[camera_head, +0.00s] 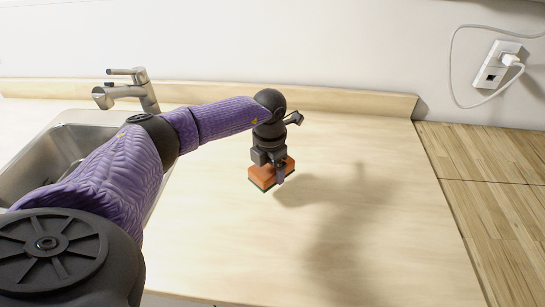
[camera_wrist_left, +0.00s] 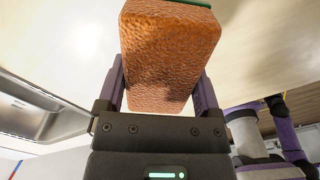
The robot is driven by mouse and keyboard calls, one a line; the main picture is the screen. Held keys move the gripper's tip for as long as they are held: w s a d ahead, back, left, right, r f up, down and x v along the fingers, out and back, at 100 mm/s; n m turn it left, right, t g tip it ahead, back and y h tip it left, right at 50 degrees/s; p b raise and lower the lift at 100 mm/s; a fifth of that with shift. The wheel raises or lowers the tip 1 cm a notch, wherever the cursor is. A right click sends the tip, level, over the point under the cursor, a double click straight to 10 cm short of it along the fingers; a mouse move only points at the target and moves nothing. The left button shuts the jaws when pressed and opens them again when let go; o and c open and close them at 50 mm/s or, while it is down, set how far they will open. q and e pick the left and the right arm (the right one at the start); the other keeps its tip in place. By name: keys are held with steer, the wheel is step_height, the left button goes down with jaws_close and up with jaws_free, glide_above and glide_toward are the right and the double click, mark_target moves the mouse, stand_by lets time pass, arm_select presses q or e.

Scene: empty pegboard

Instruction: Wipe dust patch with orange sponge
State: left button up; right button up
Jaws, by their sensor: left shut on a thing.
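The orange sponge (camera_head: 262,177) has a dark green underside and is at the counter's surface in the head view; I cannot tell whether it touches. My left gripper (camera_head: 268,165) points down from above and is shut on the sponge. In the left wrist view the sponge (camera_wrist_left: 168,55) sits between the two purple-grey fingers of the gripper (camera_wrist_left: 160,85), with its green layer at the far end. No dust patch can be made out on the counter; the sponge and arm may hide it. My right gripper is not in view.
The light wood counter (camera_head: 400,240) is bare to the right of the sponge, with my arm's shadow on it. A steel sink (camera_head: 35,160) and faucet (camera_head: 135,90) are at the left. A backsplash edge runs behind. A wall outlet (camera_head: 497,66) with a white cable is at the upper right.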

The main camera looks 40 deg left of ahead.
arm_select(q)
steer(key=shift+r+p, duration=0.75)
steer(key=shift+r, duration=0.45)
